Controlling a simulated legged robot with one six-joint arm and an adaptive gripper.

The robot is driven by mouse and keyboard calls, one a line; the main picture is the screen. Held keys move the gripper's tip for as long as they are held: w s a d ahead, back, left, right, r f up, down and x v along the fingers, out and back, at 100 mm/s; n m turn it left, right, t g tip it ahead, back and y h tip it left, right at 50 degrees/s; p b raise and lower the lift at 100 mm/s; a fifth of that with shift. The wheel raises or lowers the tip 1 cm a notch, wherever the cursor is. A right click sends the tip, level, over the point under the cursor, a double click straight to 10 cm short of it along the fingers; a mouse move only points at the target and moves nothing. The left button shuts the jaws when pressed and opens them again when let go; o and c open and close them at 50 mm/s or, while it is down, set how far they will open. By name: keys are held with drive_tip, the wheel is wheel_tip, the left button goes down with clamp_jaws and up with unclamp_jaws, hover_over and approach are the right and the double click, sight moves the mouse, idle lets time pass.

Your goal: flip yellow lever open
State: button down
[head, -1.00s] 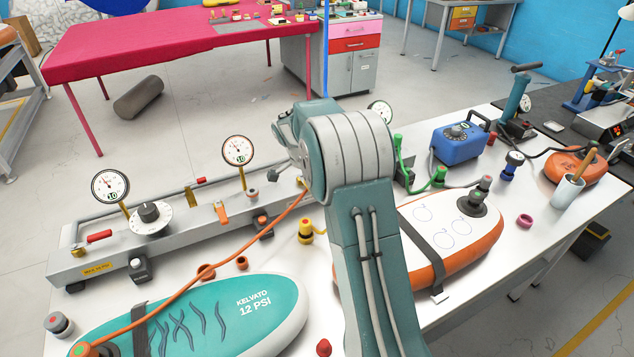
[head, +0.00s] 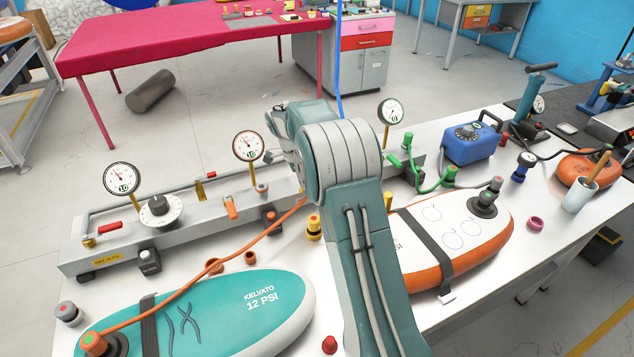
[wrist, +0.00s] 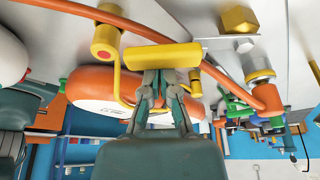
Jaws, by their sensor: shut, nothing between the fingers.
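The yellow lever (wrist: 160,57) is a thick yellow bar lying crosswise in the wrist view. My gripper (wrist: 160,78) is right at it, with its two fingers together and empty. The fingertips overlap the bar's edge in the picture; I cannot tell whether they touch it. A yellow fitting with a red-orange cap (wrist: 106,40) is beside the lever's left end. In the head view my arm hides the gripper and the lever.
An orange hose (wrist: 262,95) crosses close to the lever; in the head view it runs to the teal board (head: 215,315). The grey manifold rail (head: 190,225) carries gauges and an orange lever (head: 231,207). The white-and-orange board (head: 450,235) lies right of my arm.

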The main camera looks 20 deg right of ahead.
drive_tip(key=shift+w+a+m, duration=0.3)
drive_tip(key=shift+a+m, duration=0.25)
drive_tip(key=shift+m, duration=0.15)
drive_tip(key=shift+w+a, duration=0.3)
drive_tip(key=shift+a, duration=0.15)
drive_tip(key=shift+w+a, duration=0.75)
drive_tip(key=shift+w, duration=0.3)
drive_tip(key=shift+w+a, duration=0.2)
drive_tip(key=shift+w, duration=0.4)
drive_tip(key=shift+w+r, duration=0.1)
